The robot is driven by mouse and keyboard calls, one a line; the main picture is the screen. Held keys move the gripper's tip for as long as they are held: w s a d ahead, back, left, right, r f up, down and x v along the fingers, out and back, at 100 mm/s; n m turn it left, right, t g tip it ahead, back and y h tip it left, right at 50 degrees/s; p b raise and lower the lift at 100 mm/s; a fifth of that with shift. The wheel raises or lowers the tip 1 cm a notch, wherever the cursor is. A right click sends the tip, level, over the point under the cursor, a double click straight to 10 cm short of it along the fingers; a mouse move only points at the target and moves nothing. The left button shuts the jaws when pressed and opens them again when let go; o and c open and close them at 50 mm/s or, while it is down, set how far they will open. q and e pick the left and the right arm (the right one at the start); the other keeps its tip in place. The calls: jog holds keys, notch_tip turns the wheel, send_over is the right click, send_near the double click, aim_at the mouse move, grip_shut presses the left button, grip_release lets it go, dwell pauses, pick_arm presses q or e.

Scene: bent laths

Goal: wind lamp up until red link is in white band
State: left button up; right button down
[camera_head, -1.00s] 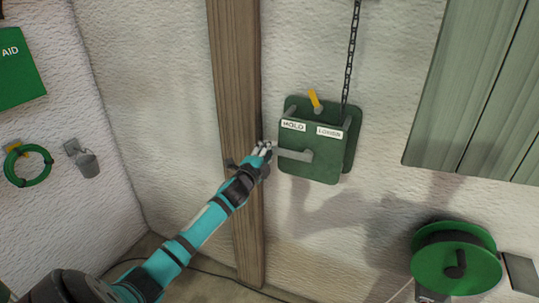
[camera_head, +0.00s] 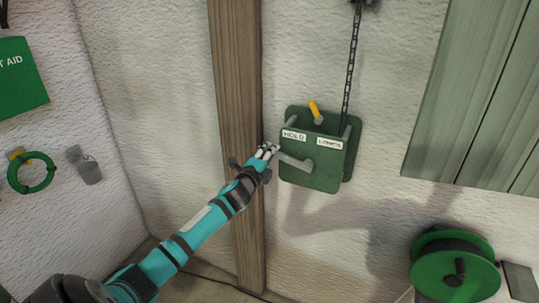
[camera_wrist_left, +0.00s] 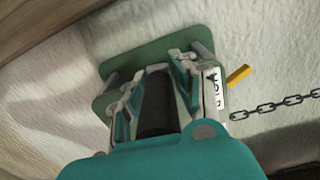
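A green winch box (camera_head: 315,175) is fixed to the white wall, with HOLD and LOWER labels on its top edge. A yellow-tipped lever (camera_head: 315,108) stands up behind the labels and leans towards the HOLD side. A grey crank (camera_head: 294,161) reaches from the box front to the left. My left gripper (camera_head: 267,151) is at the crank's outer end. In the left wrist view its fingers (camera_wrist_left: 155,95) close around a dark grip (camera_wrist_left: 157,112). A dark chain (camera_head: 351,70) runs up from the box. No lamp, red link or white band shows. My right gripper is out of view.
A wooden post (camera_head: 237,100) stands just left of the box, behind my left arm. A green reel (camera_head: 455,266) is at lower right and green shutters (camera_head: 470,100) at upper right. A green hose coil (camera_head: 31,173) hangs at left.

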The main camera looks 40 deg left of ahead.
pick_arm(q)
jog(key=o, duration=0.4)
jog(key=shift+r, duration=0.3)
jog(key=shift+o, duration=0.2)
jog(key=shift+d+f, duration=0.1)
jog(key=shift+s+d+f, duration=0.1)
jog(key=shift+s+f, duration=0.1)
jog(key=shift+s, duration=0.3)
jog(key=v, duration=1.1)
jog(key=shift+r, duration=0.15)
